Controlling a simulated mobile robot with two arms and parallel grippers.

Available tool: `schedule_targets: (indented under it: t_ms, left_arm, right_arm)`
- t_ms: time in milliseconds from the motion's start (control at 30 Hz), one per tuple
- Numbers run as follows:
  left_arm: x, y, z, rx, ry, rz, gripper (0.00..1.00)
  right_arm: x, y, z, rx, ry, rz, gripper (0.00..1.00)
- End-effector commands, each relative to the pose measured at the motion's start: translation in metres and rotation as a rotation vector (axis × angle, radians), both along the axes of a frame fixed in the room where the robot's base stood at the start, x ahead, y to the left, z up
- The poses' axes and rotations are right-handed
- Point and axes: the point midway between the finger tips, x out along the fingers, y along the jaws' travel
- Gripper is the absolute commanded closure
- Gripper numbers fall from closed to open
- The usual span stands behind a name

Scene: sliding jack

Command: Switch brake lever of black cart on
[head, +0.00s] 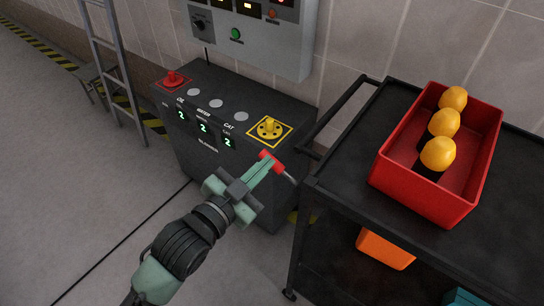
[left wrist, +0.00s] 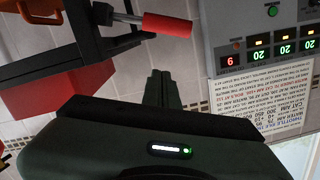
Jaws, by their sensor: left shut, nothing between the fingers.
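The black cart (head: 335,180) stands at the right. Its brake lever, a metal rod with a red grip (head: 270,161), sticks out from the cart's near left side. The red grip also shows at the top of the left wrist view (left wrist: 168,26), its rod running left to the cart. My left gripper (head: 263,171) is shut and empty, and overlaps the lower edge of the grip in the head view. My right gripper is not in view.
A red bin (head: 465,202) with yellow-topped objects (head: 444,123) sits on the cart; an orange box (head: 386,248) is below. A dark control console (head: 215,165) with red and yellow knobs stands behind my gripper, under a grey wall panel (head: 275,45).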

Motion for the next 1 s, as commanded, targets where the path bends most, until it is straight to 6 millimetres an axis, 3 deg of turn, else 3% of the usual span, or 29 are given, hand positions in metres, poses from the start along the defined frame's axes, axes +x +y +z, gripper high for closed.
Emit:
schedule_targets:
  t_ms: [333, 433, 600, 1000]
  left_arm:
    - [0.063, -0.042, -0.003, -0.001, -0.001, -0.001, 1.00]
    - [0.058, -0.030, -0.022, 0.006, 0.005, 0.001, 1.00]
    - [0.055, -0.021, -0.036, 0.002, 0.002, 0.001, 1.00]
    - [0.054, -0.018, -0.041, 0.001, -0.001, 0.001, 1.00]
  right_arm:
    - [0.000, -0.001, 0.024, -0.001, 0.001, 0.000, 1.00]
    - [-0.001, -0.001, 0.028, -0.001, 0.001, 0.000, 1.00]
    - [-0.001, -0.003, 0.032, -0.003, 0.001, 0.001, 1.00]
    - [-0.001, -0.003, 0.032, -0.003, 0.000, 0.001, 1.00]
